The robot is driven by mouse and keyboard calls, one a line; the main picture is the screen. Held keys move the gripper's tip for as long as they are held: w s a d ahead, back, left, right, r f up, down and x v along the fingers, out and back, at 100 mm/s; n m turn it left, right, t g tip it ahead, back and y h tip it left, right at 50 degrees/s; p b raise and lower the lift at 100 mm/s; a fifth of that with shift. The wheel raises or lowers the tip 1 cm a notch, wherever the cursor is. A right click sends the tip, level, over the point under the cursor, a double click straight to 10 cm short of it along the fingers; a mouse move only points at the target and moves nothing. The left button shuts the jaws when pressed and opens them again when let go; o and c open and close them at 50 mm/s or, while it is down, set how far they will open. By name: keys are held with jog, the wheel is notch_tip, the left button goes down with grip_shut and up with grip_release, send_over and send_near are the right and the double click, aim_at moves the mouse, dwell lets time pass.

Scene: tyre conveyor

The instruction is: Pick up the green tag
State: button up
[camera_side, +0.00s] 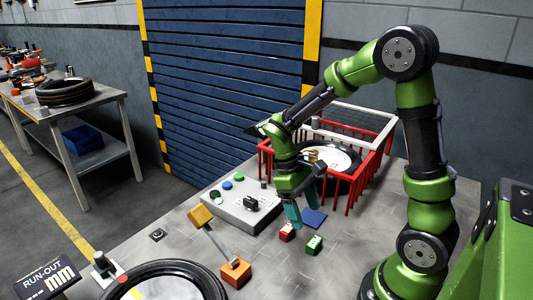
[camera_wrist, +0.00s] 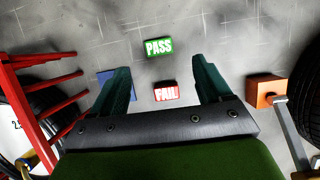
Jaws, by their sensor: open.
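The green tag (camera_side: 314,244) lies flat on the grey table in the side view. In the wrist view the green tag (camera_wrist: 158,47) reads PASS and lies beyond my fingertips. The red tag (camera_side: 287,232) lies close beside it. In the wrist view the red tag (camera_wrist: 166,92) reads FAIL and shows between my fingers. My gripper (camera_side: 294,217) points down above the table, close to the red tag. In the wrist view my gripper (camera_wrist: 165,80) is open with nothing between its fingers at their height. The green tag is apart from both fingers.
A blue pad (camera_side: 313,218) lies behind the tags. A red-railed rack (camera_side: 348,200) with a tyre stands behind my gripper. A grey button box (camera_side: 240,207) is to the left. An orange block with a lever (camera_side: 236,272) stands front left. Table right of the green tag is bare.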

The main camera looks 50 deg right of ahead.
aim_at(314, 241)
jog(key=x, duration=0.9)
jog(key=shift+d+f, duration=0.1)
jog(key=shift+f, duration=0.2)
